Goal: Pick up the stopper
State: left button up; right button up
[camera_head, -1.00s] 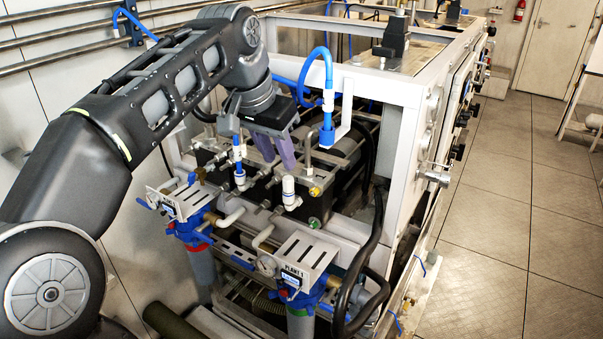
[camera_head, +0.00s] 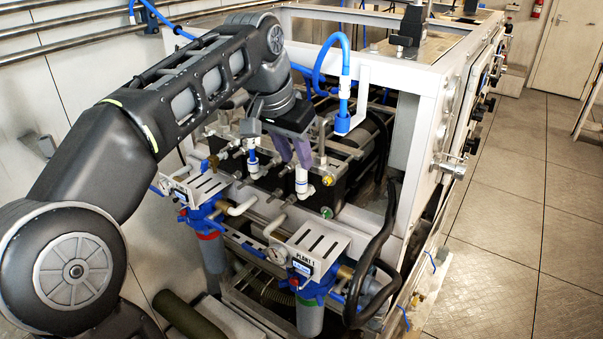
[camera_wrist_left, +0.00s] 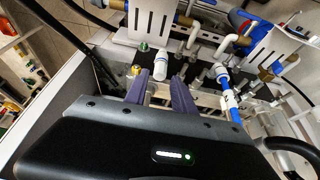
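The stopper is most likely the white capped cylinder (camera_head: 302,182) standing upright on the pipework in the middle of the head view. In the left wrist view the white cylinder (camera_wrist_left: 162,65) shows just beyond the gap between the fingertips. My left gripper (camera_head: 297,163) points down, its purple fingers at the top of the white cylinder. In the left wrist view the left gripper (camera_wrist_left: 160,75) is open with a clear gap and nothing held. I cannot tell whether a finger touches the cylinder. My right gripper is not in view.
A blue-and-white hose fitting (camera_head: 252,160) stands close to the left. A blue hose end (camera_head: 342,122) hangs from the frame at the right. A brass fitting (camera_head: 327,180) and green knob (camera_head: 326,212) are near. Plant 1 bracket (camera_head: 310,250) is in front.

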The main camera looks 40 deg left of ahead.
aim_at(300, 167)
pick_arm(q)
jog(key=x, duration=0.4)
jog(key=shift+f+p, duration=0.1)
jog(key=shift+p, duration=0.2)
grip_shut()
dwell(0.3)
dwell(0.3)
